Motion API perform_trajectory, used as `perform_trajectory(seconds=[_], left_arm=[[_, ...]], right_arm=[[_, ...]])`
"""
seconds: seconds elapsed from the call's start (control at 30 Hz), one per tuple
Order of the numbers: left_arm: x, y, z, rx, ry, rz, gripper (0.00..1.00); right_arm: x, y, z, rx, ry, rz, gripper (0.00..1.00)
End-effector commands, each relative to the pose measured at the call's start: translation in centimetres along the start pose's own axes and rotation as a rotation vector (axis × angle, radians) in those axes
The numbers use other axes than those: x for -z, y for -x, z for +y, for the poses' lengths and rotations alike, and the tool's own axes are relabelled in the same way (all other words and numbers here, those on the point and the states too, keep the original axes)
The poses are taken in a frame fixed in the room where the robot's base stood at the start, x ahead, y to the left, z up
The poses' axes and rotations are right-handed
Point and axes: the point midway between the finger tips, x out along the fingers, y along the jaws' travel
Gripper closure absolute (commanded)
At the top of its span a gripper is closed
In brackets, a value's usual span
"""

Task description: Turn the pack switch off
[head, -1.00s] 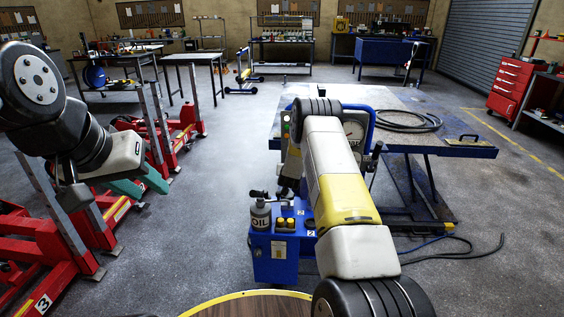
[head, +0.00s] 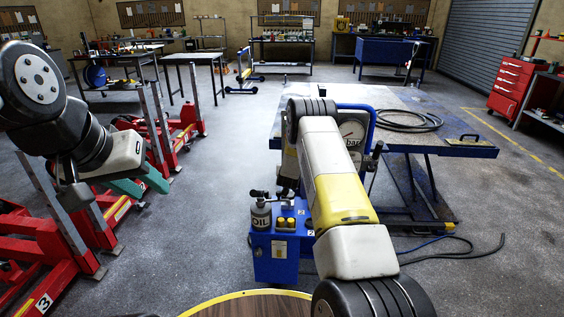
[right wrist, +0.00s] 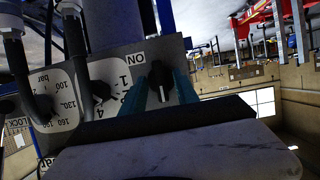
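The pack switch (right wrist: 159,84) is a black knob on the grey panel, with the word ON upside down beside it in the right wrist view. My right gripper (right wrist: 161,92) has its teal fingers on either side of this knob. Whether they touch it I cannot tell. The knob's exact pointing is unclear. In the head view my right arm hides this gripper and the switch. The blue pack (head: 275,258) stands below my arm. My left gripper (head: 142,184) is at the left, its teal fingers apart and empty, far from the pack.
A second black knob (right wrist: 101,91) with numbers and a gauge (right wrist: 57,105) sit beside the switch. An oil can (head: 261,216) stands on the pack. Behind is a lift table (head: 455,150) with a coiled hose (head: 405,121). Red jacks (head: 45,240) crowd the left.

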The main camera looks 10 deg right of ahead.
Motion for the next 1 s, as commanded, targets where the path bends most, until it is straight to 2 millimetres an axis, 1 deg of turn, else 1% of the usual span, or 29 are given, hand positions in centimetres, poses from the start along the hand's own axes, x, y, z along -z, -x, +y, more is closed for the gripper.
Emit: perform_trajectory(seconds=[0.13, 0.23, 0.5, 0.63, 0.77, 1.0], left_arm=[[0.0, 0.0, 0.0, 0.000, 0.000, 0.000, 0.64], [0.0, 0.0, 0.0, 0.000, 0.000, 0.000, 0.64], [0.0, 0.0, 0.0, 0.000, 0.000, 0.000, 0.64], [0.0, 0.0, 0.0, 0.000, 0.000, 0.000, 0.64], [0.0, 0.0, 0.0, 0.000, 0.000, 0.000, 0.64], [0.0, 0.0, 0.0, 0.000, 0.000, 0.000, 0.64]], right_arm=[[0.1, 0.2, 0.0, 0.000, 0.000, 0.001, 0.64], [0.2, 1.1, 0.0, 0.000, 0.000, 0.001, 0.64], [0.1, 5.6, 0.0, 0.001, 0.001, -0.001, 0.64], [0.0, 7.1, 0.0, 0.000, 0.000, -0.001, 0.64], [0.0, 7.8, 0.0, 0.000, 0.000, 0.000, 0.64], [0.0, 7.8, 0.0, 0.000, 0.000, 0.000, 0.64]])
